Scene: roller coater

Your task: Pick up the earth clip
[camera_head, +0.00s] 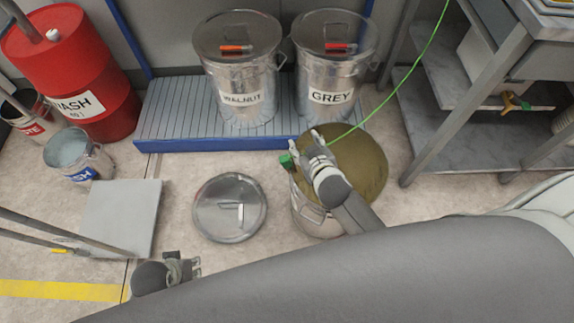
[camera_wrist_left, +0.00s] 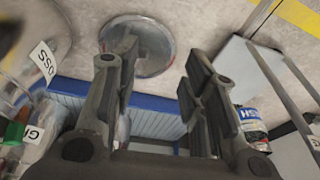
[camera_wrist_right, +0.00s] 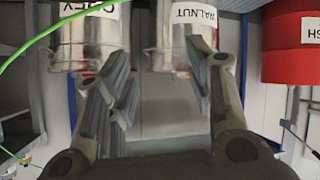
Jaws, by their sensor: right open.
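A small green clip (camera_head: 286,160) is at the left rim of an open metal can (camera_head: 312,218) of brown liquid. A thin green cable (camera_head: 385,101) runs from the top right down to my right gripper; its join with the clip is hidden. My right gripper (camera_head: 309,147) is open above the can's left side, just right of the clip. In the left wrist view a green part (camera_wrist_left: 14,133) shows at the left edge beside a can. My left gripper (camera_head: 193,267) is open and empty, low over the floor; its spread fingers show in the left wrist view (camera_wrist_left: 160,85).
Lidded cans labelled WALNUT (camera_head: 238,90) and GREY (camera_head: 330,92) stand on a blue-edged platform (camera_head: 175,130). A round lid (camera_head: 229,222) lies on the floor. A red drum (camera_head: 70,85), a bucket (camera_head: 75,150) and a grey plate (camera_head: 125,205) are left. A metal rack (camera_head: 455,150) is right.

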